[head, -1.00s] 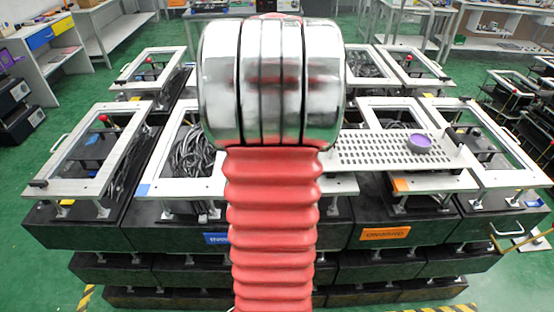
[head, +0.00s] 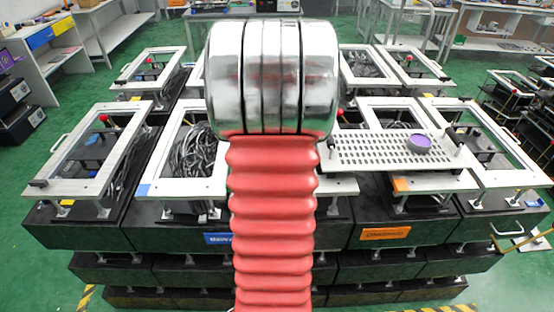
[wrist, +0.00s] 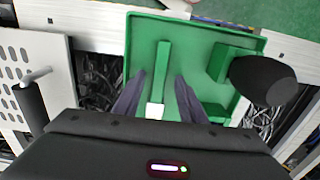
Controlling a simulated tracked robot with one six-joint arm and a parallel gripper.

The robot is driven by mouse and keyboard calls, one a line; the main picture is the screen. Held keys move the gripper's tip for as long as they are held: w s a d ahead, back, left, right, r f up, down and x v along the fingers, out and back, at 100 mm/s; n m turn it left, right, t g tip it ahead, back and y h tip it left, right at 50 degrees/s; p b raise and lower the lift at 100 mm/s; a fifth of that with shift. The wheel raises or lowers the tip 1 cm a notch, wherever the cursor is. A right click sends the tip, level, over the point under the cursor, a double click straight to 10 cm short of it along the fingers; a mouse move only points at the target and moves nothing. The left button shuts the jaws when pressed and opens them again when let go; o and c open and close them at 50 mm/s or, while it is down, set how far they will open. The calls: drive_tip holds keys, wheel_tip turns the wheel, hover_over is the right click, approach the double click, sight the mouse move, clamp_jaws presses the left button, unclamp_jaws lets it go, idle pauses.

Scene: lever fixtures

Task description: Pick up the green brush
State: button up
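The green brush (wrist: 162,68) shows in the wrist view as a narrow green bar with a white end (wrist: 155,111). It lies in a shallow green tray (wrist: 202,40). My gripper (wrist: 160,75) is open, with one dark finger to the left of the brush and one to the right. Gaps show between the brush and both fingers; I cannot tell their height above the tray. In the head view my arm hides the brush, tray and gripper.
A black rounded object (wrist: 265,80) stands at the tray's right side. A perforated white plate (head: 385,150) holds a purple disc (head: 419,142) in the head view. Several white-framed fixtures on black boxes stand around; dark cables (head: 193,152) lie inside one.

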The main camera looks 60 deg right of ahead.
drive_tip(key=shift+c, duration=0.3)
clamp_jaws()
idle(0.4)
